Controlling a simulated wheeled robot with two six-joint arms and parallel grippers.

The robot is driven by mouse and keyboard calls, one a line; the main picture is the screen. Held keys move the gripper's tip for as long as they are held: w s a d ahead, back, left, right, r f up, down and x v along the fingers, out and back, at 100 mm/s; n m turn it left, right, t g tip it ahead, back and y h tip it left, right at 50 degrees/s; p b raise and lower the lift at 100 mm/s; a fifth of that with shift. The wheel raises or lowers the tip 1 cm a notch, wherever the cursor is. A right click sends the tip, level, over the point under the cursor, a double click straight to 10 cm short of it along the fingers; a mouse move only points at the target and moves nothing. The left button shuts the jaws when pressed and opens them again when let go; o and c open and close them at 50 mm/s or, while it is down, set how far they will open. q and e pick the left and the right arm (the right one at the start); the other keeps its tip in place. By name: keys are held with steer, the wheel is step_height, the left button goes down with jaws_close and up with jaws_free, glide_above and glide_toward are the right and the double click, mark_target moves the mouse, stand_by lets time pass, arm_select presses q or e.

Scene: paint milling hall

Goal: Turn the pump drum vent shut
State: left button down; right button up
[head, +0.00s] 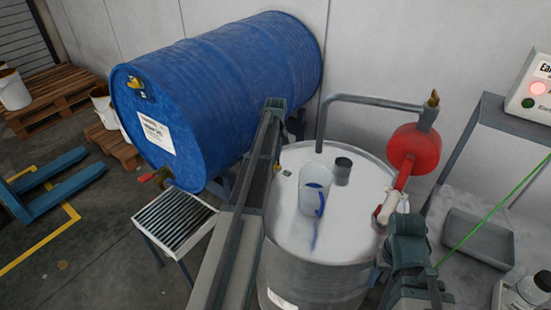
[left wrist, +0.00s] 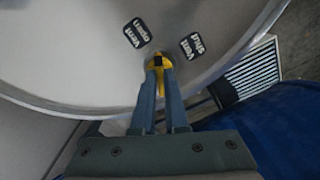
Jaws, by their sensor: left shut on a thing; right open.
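The pump drum (head: 320,240) is a pale steel drum with a flat lid, at the centre of the head view. Its vent is a small yellow knob (left wrist: 158,63) by the lid rim, with a dark centre. The labels "Vent open" (left wrist: 137,33) and "Vent shut" (left wrist: 192,45) lie beyond it on the lid, to either side. My left gripper (left wrist: 159,72) is shut on the knob; its fingers hide much of it, so I cannot tell its setting. In the head view my left arm partly covers that spot. My right gripper (head: 408,240) is open, right of the drum.
A blue drum (head: 220,85) lies behind and left, close to my left arm. A grated stand (head: 175,220) is below it. A cup (head: 315,190) stands on the lid. A pipe and red pump part (head: 413,150) rise at the lid's right. A grey bench stands far right.

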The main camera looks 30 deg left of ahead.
arm_select(q)
steer(key=m, duration=0.6)
steer(key=shift+m, duration=0.3)
steer(key=m, duration=0.5)
steer(key=shift+m, duration=0.4)
steer(key=c, duration=0.9)
jaws_free()
steer(key=shift+c, duration=0.2)
step_height(320, 180, up, 14)
steer(key=p, duration=1.3)
steer(key=shift+p, duration=0.4)
